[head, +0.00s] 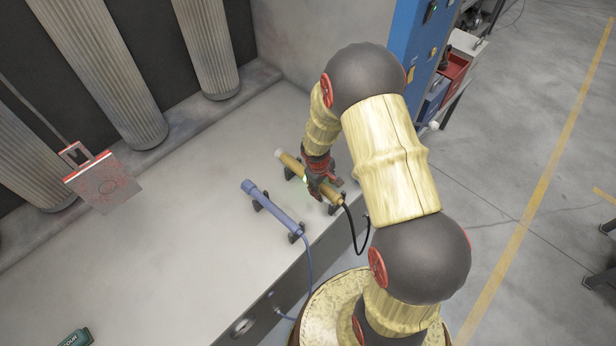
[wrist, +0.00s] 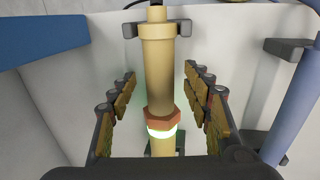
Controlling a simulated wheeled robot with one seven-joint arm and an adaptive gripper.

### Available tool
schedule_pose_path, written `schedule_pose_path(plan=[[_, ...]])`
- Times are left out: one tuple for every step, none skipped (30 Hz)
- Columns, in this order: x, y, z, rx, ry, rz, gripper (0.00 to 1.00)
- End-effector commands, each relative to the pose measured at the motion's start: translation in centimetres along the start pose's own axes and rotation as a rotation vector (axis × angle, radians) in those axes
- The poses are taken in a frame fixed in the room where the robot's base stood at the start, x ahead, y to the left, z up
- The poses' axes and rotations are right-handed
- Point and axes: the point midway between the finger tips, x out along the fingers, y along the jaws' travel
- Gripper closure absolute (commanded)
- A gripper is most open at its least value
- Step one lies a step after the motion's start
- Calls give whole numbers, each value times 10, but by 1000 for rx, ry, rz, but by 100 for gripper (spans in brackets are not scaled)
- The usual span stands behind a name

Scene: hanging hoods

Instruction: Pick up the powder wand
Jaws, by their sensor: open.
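Two wands rest on black holders on the grey bench; no label shows which is the powder wand. The tan wand (head: 290,163) has a pale tip and a black cable at its near end. In the wrist view the tan wand (wrist: 158,75) runs between my fingers, with a brown collar and a glowing ring close to my palm. My gripper (head: 318,184) is open around it, and gaps show on both sides. In the wrist view my gripper (wrist: 160,82) hides part of the wand's lower end. The blue wand (head: 271,207) lies to the left, apart from my gripper.
The blue wand (wrist: 299,108) is close to my right finger in the wrist view. A red-framed plate (head: 105,180) hangs at the left before ribbed columns (head: 118,75). A blue cabinet (head: 413,40) stands behind my arm. The bench's left part is mostly clear.

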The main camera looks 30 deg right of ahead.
Motion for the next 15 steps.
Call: schedule_pose_path(plan=[[3,0,-1,-1,1,1,51],[4,0,-1,-1,1,1,51],[4,1,-1,-1,2,1,51],[3,1,-1,0,2,1,51],[3,1,-1,0,2,1,51],[3,0,-1,0,1,1,51],[3,0,-1,0,1,1,51],[3,0,-1,0,1,1,52],[3,0,-1,0,1,1,55],[3,0,-1,0,1,1,56],[3,0,-1,0,1,1,58],[3,0,0,0,1,1,60],[3,0,0,0,1,1,62],[3,0,0,0,1,1,64],[3,0,0,0,1,1,66]])
